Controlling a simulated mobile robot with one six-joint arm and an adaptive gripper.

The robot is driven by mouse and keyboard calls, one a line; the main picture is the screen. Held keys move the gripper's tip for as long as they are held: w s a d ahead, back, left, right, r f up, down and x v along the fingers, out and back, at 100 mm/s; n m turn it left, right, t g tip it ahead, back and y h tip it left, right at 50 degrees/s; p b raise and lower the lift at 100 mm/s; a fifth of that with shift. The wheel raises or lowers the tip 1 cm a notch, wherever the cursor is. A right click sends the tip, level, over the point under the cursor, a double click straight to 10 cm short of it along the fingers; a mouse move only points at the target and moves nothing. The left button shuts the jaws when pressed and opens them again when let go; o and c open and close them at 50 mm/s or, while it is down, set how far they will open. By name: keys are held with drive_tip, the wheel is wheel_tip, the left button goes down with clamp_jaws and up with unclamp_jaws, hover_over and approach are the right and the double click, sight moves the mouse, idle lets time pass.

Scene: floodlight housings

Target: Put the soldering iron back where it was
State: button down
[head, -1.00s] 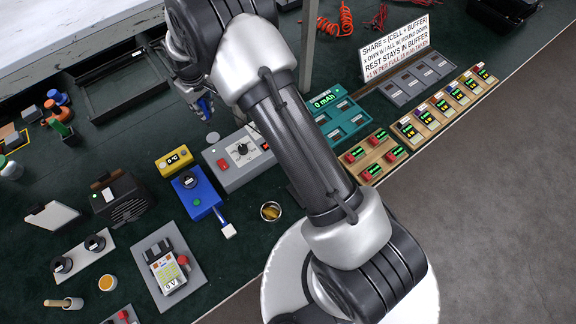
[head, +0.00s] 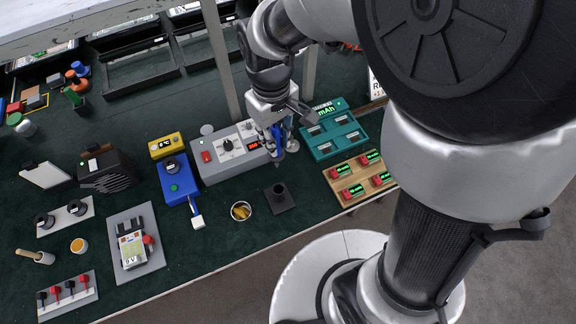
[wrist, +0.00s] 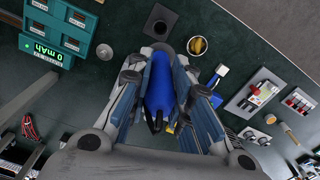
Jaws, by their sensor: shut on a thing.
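The soldering iron, with its blue handle (wrist: 158,85), is between the fingers of my gripper (wrist: 165,95), which is shut on it. In the head view my gripper (head: 277,145) hangs in front of the grey power unit, with the blue handle (head: 275,132) partly hidden by the fingers. A black stand with a short round holder on a square base (head: 280,198) is on the green mat, below the gripper in the picture. It also shows in the wrist view (wrist: 160,24), past the front end of the handle. The iron is apart from the stand. I cannot make out its metal tip clearly.
A pot of brass wool (head: 241,211) stands left of the stand. The grey power unit (head: 228,150) is behind, and the teal charger (head: 332,130) and wooden battery tray (head: 360,178) are to the right. A blue box (head: 177,181) stands further left.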

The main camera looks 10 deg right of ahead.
wheel_tip(320, 180, down, 20)
drive_tip(key=b, duration=0.5)
drive_tip(key=shift+r+b, duration=0.2)
drive_tip(key=shift+b, duration=0.2)
drive_tip(key=shift+f, duration=0.1)
drive_tip(key=shift+f+b, duration=0.3)
drive_tip(key=shift+b, duration=0.05)
drive_tip(key=c, duration=1.5)
unclamp_jaws()
drive_tip(key=shift+r, duration=0.1)
drive_tip(key=shift+o, duration=0.2)
drive_tip(key=shift+r, duration=0.1)
